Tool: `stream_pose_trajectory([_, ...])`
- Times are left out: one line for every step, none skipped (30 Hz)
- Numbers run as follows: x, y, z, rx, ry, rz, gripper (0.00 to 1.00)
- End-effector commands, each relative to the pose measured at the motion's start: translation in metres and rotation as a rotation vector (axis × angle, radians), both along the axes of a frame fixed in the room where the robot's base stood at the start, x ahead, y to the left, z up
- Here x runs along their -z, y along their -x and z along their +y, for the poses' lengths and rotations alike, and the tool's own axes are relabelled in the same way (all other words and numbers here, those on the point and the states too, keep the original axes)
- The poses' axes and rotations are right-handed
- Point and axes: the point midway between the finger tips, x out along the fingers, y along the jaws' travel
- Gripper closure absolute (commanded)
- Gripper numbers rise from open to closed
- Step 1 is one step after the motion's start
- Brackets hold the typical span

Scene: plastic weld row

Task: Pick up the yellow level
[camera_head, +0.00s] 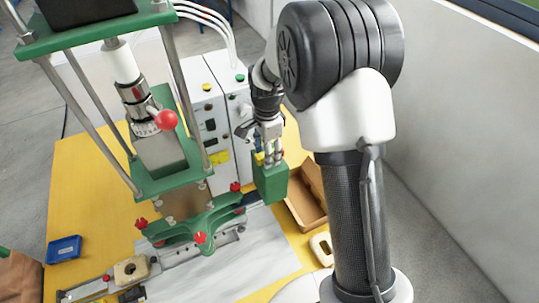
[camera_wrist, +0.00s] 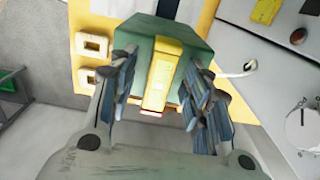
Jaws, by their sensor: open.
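The yellow level (camera_wrist: 162,72) is a long yellow bar between my fingers in the wrist view, with a pale lower end. It stands at a green holder (camera_wrist: 134,44). In the head view the holder is a green box (camera_head: 270,184), and only a small yellow part of the level (camera_head: 260,158) shows at its top. My gripper (camera_head: 270,155) is right above this box. In the wrist view my gripper (camera_wrist: 165,98) is open, with one finger on each side of the level and visible gaps. Whether a finger touches it, I cannot tell.
A green-framed press (camera_head: 178,170) stands left of the box, and white control cabinets (camera_head: 208,125) stand behind. A brown tray (camera_head: 307,200) is close on the right. A blue bin (camera_head: 64,249) sits at the left of the yellow table (camera_head: 85,190).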

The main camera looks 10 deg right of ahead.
Motion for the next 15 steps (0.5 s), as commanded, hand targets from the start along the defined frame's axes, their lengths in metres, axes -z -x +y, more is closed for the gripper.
stream_pose_trajectory([-0.0002,-0.0001,0.0000,0.000,0.000,0.000,0.55])
stream_pose_trajectory([-0.0003,-0.0001,0.0000,0.000,0.000,0.000,0.57])
stream_pose_trajectory([-0.0003,-0.0001,0.0000,0.000,0.000,0.000,0.60])
stream_pose_trajectory([-0.0003,-0.0001,0.0000,0.000,0.000,0.000,0.62])
stream_pose_trajectory([-0.0004,-0.0001,0.0000,0.000,0.000,0.000,0.64])
stream_pose_trajectory([-0.0004,-0.0001,0.0000,0.000,0.000,0.000,0.66])
stream_pose_trajectory([-0.0004,-0.0001,0.0000,0.000,0.000,0.000,0.68])
stream_pose_trajectory([-0.0005,-0.0001,0.0000,0.000,0.000,0.000,0.70])
stream_pose_trajectory([-0.0005,-0.0002,0.0000,0.000,0.000,0.000,0.73])
stream_pose_trajectory([-0.0005,-0.0002,0.0000,0.000,0.000,0.000,0.75])
stream_pose_trajectory([-0.0005,-0.0002,0.0000,0.000,0.000,0.000,0.77])
stream_pose_trajectory([-0.0005,-0.0002,0.0000,0.000,0.000,0.000,0.80])
stream_pose_trajectory([-0.0006,-0.0002,0.0000,0.000,0.000,-0.001,0.82])
stream_pose_trajectory([-0.0006,-0.0002,0.0000,0.000,0.000,0.000,0.84])
stream_pose_trajectory([-0.0006,-0.0002,0.0000,0.000,0.000,0.000,0.86])
